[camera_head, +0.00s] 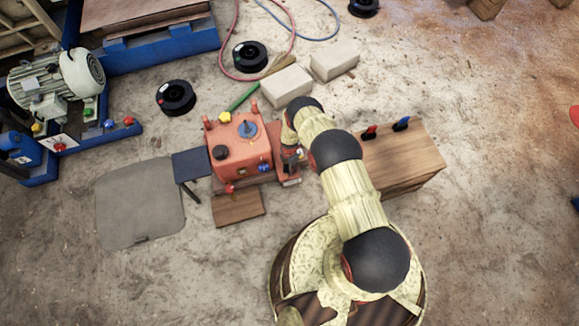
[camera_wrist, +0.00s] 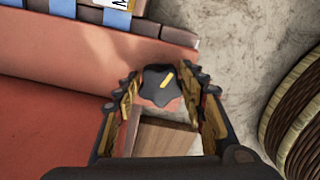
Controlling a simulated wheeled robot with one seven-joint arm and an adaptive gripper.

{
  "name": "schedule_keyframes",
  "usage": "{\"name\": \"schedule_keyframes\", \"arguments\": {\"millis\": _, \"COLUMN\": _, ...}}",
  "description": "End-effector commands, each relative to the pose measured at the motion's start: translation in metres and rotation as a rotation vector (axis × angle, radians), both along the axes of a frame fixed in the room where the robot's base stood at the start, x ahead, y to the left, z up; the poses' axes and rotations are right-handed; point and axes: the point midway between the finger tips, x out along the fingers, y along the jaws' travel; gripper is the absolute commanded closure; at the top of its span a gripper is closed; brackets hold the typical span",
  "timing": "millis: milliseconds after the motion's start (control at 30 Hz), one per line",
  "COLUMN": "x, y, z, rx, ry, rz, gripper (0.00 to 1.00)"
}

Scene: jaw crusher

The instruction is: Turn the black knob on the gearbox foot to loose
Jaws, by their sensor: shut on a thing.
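The red gearbox (camera_head: 231,166) stands on the floor left of my arm in the head view. My gripper (camera_wrist: 159,79) is shut on the knob, one finger on each side. In the head view my gripper (camera_head: 291,166) is at the gearbox's right side. There I cannot make out the knob.
A wooden block (camera_head: 402,155) with red and blue handles stands right of my arm. A small wooden board (camera_head: 238,207) lies in front of the gearbox. A grey mat (camera_head: 140,204) lies to the left. Pale blocks (camera_head: 286,86) and black spools (camera_head: 176,97) lie behind. The right floor is mostly clear.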

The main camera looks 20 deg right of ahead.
Motion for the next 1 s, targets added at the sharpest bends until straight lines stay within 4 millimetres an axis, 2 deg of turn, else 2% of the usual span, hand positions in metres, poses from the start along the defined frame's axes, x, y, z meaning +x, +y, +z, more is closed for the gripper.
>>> {"name": "schedule_keyframes", "arguments": {"millis": 367, "x": 0.0007, "y": 0.0015, "z": 0.0002, "rx": 0.0, "ry": -0.001, "rz": 0.005, "gripper": 0.84}}
{"name": "schedule_keyframes", "arguments": {"millis": 400, "x": 0.0007, "y": 0.0015, "z": 0.0002, "rx": 0.0, "ry": -0.001, "rz": 0.004, "gripper": 0.57}}
{"name": "schedule_keyframes", "arguments": {"millis": 700, "x": 0.0002, "y": 0.0007, "z": 0.0, "rx": 0.0, "ry": 0.0, "rz": 0.003, "gripper": 0.4}}
{"name": "schedule_keyframes", "arguments": {"millis": 1000, "x": 0.0002, "y": 0.0004, "z": 0.0006, "rx": 0.0, "ry": 0.0, "rz": 0.003, "gripper": 0.4}}
